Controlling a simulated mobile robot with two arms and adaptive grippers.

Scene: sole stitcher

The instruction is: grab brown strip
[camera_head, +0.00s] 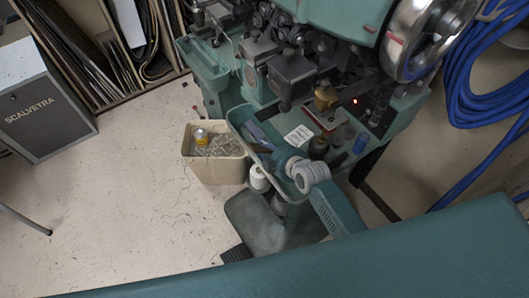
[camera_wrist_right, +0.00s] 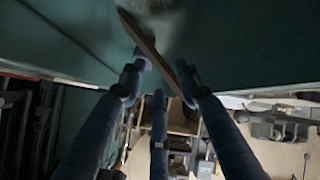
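A brown strip (camera_wrist_right: 151,45) runs slantwise across the top middle of the right wrist view, against a dark teal surface. Its lower end passes between my right gripper's fingers. My right gripper (camera_wrist_right: 162,72) has dark blue fingers, and its two side fingertips stand apart on either side of the strip. I cannot tell whether they touch it. A third finger rises in the middle below. I cannot make out the strip or my right gripper clearly in the head view. My left gripper is in neither view.
A teal stitching machine (camera_head: 290,75) with a large handwheel stands at the back. A beige bin (camera_head: 217,170) sits beside it. A teal surface (camera_head: 400,255) fills the lower right foreground. Blue hose (camera_head: 490,80) hangs at right, and a grey cabinet (camera_head: 40,105) stands left. Floor at left is mostly clear.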

